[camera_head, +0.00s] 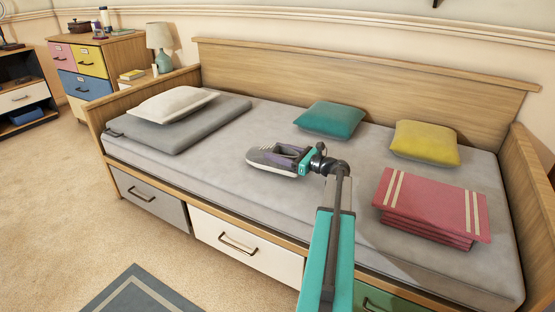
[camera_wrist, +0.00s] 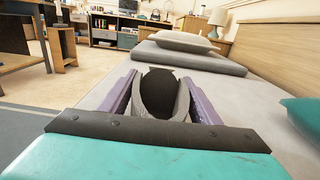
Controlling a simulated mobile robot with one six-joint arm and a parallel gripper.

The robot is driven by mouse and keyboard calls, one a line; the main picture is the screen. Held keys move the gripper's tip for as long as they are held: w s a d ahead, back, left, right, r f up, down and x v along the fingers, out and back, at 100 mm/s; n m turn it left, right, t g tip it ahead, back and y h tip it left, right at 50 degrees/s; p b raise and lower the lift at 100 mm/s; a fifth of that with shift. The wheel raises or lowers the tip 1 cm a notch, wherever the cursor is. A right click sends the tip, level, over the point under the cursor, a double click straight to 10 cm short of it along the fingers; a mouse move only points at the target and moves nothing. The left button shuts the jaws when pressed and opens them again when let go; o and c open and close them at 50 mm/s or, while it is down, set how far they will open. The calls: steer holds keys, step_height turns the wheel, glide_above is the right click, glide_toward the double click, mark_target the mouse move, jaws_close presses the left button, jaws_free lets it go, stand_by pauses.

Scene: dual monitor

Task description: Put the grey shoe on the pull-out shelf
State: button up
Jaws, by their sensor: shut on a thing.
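The grey shoe (camera_head: 259,158) is in my gripper (camera_head: 280,159), over the middle of the bed in the head view. Its light sole edge faces left, away from my wrist. In the wrist view the grey shoe (camera_wrist: 160,92) shows its dark opening between the two purple fingers of my gripper (camera_wrist: 160,84), which is shut on it. The gap between the shoe and the mattress is hard to judge. I cannot pick out the pull-out shelf for certain in either view.
The mattress (camera_head: 240,186) bears a teal pillow (camera_head: 329,119), a yellow pillow (camera_head: 425,142), folded red blankets (camera_head: 432,204) and a white pillow (camera_head: 174,104) on a grey folded pad (camera_head: 140,130). A dark cabinet (camera_head: 24,99) stands far left.

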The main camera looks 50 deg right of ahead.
steer(key=shift+f, duration=0.7)
steer(key=o, duration=1.2)
steer(key=shift+f, duration=0.15)
steer(key=shift+o, duration=0.2)
steer(key=shift+s+r, duration=0.2)
steer(key=shift+s, duration=0.05)
steer(key=shift+p+v, duration=1.25)
steer(key=shift+v, duration=2.25)
steer(key=shift+f, duration=0.1)
